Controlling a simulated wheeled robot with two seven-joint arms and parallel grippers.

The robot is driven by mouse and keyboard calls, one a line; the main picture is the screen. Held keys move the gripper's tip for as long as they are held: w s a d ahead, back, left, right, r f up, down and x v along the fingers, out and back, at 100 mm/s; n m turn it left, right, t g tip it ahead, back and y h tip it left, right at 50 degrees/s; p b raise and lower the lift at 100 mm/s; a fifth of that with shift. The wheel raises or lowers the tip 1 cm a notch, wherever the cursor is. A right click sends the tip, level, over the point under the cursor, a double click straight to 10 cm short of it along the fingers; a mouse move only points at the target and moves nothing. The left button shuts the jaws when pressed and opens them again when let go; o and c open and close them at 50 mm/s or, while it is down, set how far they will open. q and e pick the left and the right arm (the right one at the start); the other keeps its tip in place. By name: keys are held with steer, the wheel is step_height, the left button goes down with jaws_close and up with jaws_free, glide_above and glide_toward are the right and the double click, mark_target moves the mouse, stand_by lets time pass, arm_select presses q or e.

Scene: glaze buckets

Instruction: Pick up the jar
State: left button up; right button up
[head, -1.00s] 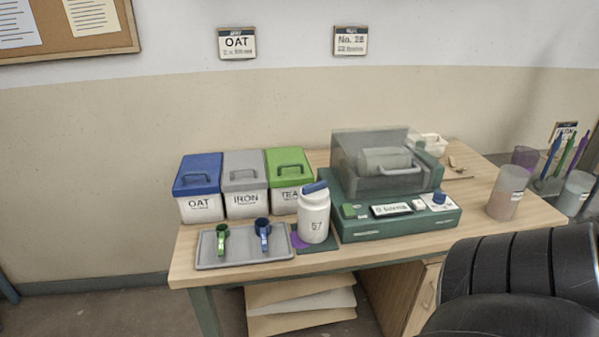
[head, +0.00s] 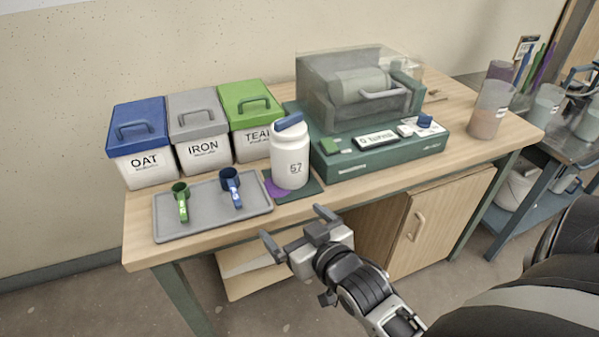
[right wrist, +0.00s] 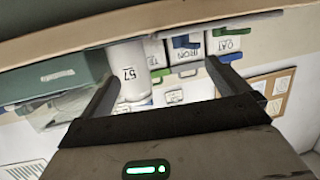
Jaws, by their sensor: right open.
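The white jar (head: 290,158) marked 57, with a blue handle on its lid, stands upright on a dark green mat (head: 315,187) near the front of the table. It also shows in the right wrist view (right wrist: 129,73), between the finger on the left and the bins. My right gripper (head: 296,226) is open and empty, in front of the table's front edge and below the jar, apart from it. It shows in the right wrist view too (right wrist: 160,80), with its two fingers spread wide. My left gripper is not in view.
Left of the jar is a grey tray (head: 160,222) with a green scoop (head: 182,203) and a blue scoop (head: 233,190). Behind stand lidded OAT, IRON and TEAL bins (head: 202,150). A green machine (head: 380,148) stands close on the right. A translucent cup (head: 489,112) is farther right.

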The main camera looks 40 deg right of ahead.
mark_target(297, 156)
steer(key=w+d+r+m+t+h+b, duration=0.2)
steer(key=d+r+h+b, duration=0.15)
steer(key=d, duration=0.25)
steer(key=x, duration=0.3)
steer(key=r+x, duration=0.1)
steer(key=x, duration=0.5)
steer(key=shift+r+p, duration=0.25)
steer(key=shift+p, duration=0.1)
steer(key=shift+x, duration=3.15)
steer(key=shift+a+r, duration=0.1)
steer(key=shift+r, duration=0.05)
steer(key=c, duration=0.9)
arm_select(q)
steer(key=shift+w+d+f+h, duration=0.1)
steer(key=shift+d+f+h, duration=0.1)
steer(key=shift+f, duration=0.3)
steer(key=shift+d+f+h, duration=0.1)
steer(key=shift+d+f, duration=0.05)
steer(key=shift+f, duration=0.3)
arm_select(e)
steer(key=shift+r, duration=0.3)
steer(key=c, duration=0.3)
steer(key=shift+r, duration=0.1)
